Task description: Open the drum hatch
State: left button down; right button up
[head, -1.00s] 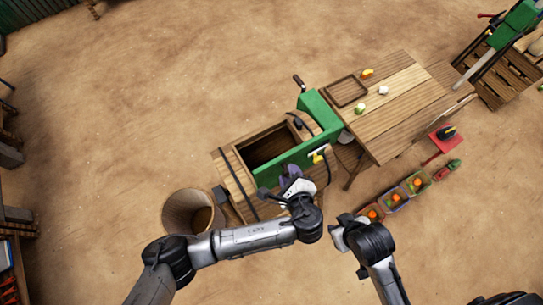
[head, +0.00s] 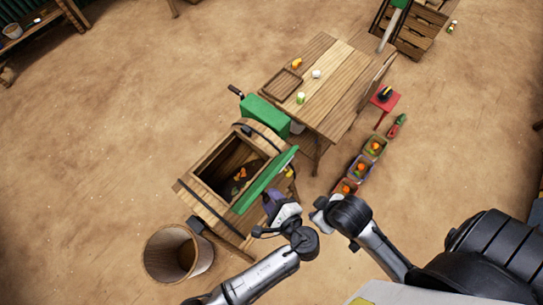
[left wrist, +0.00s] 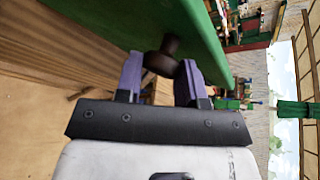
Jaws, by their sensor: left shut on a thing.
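The wooden drum (head: 206,202) lies in the middle of the head view with its opening uncovered. Orange and dark bits (head: 238,180) show inside. The green hatch (head: 265,181) stands tilted up along the opening's right side; it also fills the top of the left wrist view (left wrist: 190,25). My left gripper (head: 270,203) is at the hatch's outer face. In the left wrist view its purple fingers (left wrist: 159,80) are shut on the dark hatch knob (left wrist: 163,57). My right gripper (head: 320,215) is right of the left one, away from the drum; its jaws are unclear.
A wooden basket (head: 178,253) stands left of the drum's near end. A table (head: 335,85) with a tray and small items stands behind. Several small crates (head: 361,166) with orange contents line the ground at right, near a red stand (head: 385,101). Open ground lies left.

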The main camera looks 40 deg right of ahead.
pick_arm(q)
jog(key=shift+w+a+f, duration=0.1)
jog(key=shift+a+f, duration=0.25)
jog(key=shift+f, duration=0.05)
pick_arm(e)
jog(key=shift+a, duration=0.1)
pick_arm(q)
jog(key=c, duration=1.1)
grip_release()
jog(key=o, duration=0.3)
jog(key=shift+r, duration=0.15)
jog(key=shift+o, duration=0.2)
pick_arm(e)
jog(key=shift+w+a, duration=0.1)
jog(key=shift+a, duration=0.1)
pick_arm(q)
jog(key=shift+d+r, duration=0.1)
jog(key=p+v, duration=0.7)
jog(key=v, duration=0.6)
jog(key=shift+s+p, duration=0.4)
pick_arm(e)
notch_tip(320, 180, up, 8)
pick_arm(q)
jog(key=shift+r, duration=0.15)
pick_arm(e)
jog(key=shift+d+f, duration=0.1)
